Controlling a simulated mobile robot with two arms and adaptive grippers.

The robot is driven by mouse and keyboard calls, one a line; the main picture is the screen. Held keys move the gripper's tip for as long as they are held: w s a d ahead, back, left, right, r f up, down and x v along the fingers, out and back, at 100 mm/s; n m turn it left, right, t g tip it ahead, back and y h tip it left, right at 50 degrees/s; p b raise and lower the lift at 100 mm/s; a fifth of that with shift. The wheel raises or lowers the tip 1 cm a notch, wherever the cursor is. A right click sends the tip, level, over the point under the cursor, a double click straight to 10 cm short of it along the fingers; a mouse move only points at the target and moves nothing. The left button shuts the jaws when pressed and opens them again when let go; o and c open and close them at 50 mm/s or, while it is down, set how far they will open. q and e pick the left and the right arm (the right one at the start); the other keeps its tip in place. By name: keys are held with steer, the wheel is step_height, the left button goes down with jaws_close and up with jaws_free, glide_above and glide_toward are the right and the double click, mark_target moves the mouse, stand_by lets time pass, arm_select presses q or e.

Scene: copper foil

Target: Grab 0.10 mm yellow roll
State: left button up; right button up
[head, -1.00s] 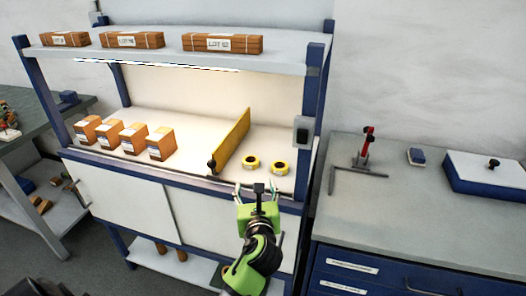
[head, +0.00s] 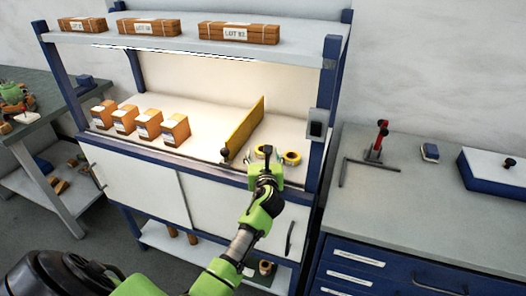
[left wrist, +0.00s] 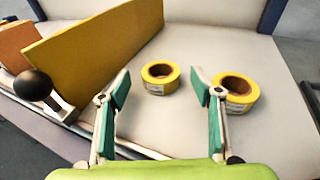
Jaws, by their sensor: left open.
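Two yellow rolls with brown cores lie flat on the pale bench surface to the right of a yellow divider. In the left wrist view, the left roll (left wrist: 168,86) stands ahead between the fingertips of my open left gripper (left wrist: 159,74). The right roll (left wrist: 249,98) is just beyond the right fingertip. Both have white labels, too small to read, so I cannot tell which is 0.10 mm. In the head view, my left gripper (head: 267,168) is at the bench's front edge and partly hides the left roll; the right roll (head: 291,158) shows beside it. My right gripper is not in view.
The yellow divider (head: 245,127) with a black knob (head: 225,153) stands left of the gripper. Several labelled boxes (head: 149,124) stand farther left. An upper shelf (head: 225,47) overhangs the bench, and a blue post (head: 323,100) bounds its right side.

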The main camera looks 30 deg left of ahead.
arm_select(q)
steer(key=shift+x, duration=0.9)
steer(key=shift+f, duration=0.1)
steer(key=shift+s, duration=0.1)
steer(key=shift+c, duration=0.4)
steer(key=c, duration=1.1)
steer(key=shift+c, duration=0.2)
